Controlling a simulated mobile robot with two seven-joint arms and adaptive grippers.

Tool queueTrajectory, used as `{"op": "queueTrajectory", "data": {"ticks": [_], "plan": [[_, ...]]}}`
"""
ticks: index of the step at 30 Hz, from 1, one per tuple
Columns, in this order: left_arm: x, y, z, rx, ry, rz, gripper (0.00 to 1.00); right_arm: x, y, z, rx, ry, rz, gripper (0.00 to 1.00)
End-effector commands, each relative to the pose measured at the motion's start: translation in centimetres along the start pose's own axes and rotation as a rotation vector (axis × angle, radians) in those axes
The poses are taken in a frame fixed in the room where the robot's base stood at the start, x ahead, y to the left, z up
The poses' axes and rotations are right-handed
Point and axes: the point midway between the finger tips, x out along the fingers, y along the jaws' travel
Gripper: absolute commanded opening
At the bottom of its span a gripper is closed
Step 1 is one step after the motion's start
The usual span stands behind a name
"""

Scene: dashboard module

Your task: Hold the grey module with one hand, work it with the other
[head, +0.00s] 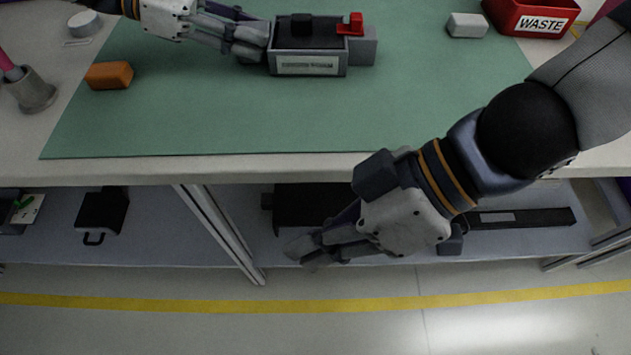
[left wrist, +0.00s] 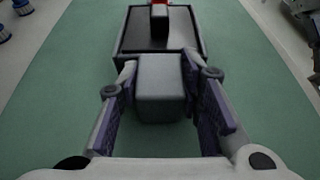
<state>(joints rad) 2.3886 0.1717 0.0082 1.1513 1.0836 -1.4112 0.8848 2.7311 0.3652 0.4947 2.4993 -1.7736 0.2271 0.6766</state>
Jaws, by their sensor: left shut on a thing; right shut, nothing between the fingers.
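The grey module (head: 309,66) sits on the green mat, with a white label on its front, a black knob (head: 301,22) and a red switch (head: 351,25) on top. A grey block juts from each end. My left gripper (head: 262,42) is shut on the module's left end block, which shows between its fingers in the left wrist view (left wrist: 160,88). The module's dark top and black knob (left wrist: 159,20) lie beyond it there. My right gripper (head: 303,255) is shut and empty, low in front of the table's front edge, away from the module.
The green mat (head: 200,120) is clear in front of the module. An orange block (head: 109,75) lies at left, a white block (head: 466,25) at right. A red WASTE bin (head: 531,18) stands back right. The table edge (head: 130,172) lies between my right gripper and the module.

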Motion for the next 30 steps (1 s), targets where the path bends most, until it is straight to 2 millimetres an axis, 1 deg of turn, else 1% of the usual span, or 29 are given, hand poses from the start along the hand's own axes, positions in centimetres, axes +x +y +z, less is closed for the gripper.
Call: {"op": "queueTrajectory", "data": {"ticks": [4,14,15,18,26,28,30], "plan": [[0.0,0.0,0.0,0.001,0.0,0.0,0.0,0.4,-0.1,0.6,0.037,-0.005,-0.01,0.0],[0.0,0.0,0.0,0.001,0.0,0.0,0.0,0.4,-0.1,0.6,0.04,-0.004,-0.01,0.0],[0.0,0.0,0.0,0.001,0.0,0.0,0.37,0.4,-0.1,0.6,0.04,-0.004,-0.01,0.0],[0.0,0.0,0.0,0.001,0.0,0.0,0.56,0.4,-0.1,0.6,0.041,-0.004,-0.01,0.0],[0.0,0.0,0.0,0.0,0.0,0.0,0.56,0.4,-0.1,0.6,0.041,-0.004,-0.009,0.0],[-0.5,0.0,0.0,0.001,0.0,0.001,0.56,0.4,-0.1,0.6,0.041,-0.004,-0.01,0.0],[-1.6,0.1,0.0,0.002,-0.001,0.005,0.56,0.4,-0.1,0.6,0.041,-0.004,-0.01,0.0]]}}
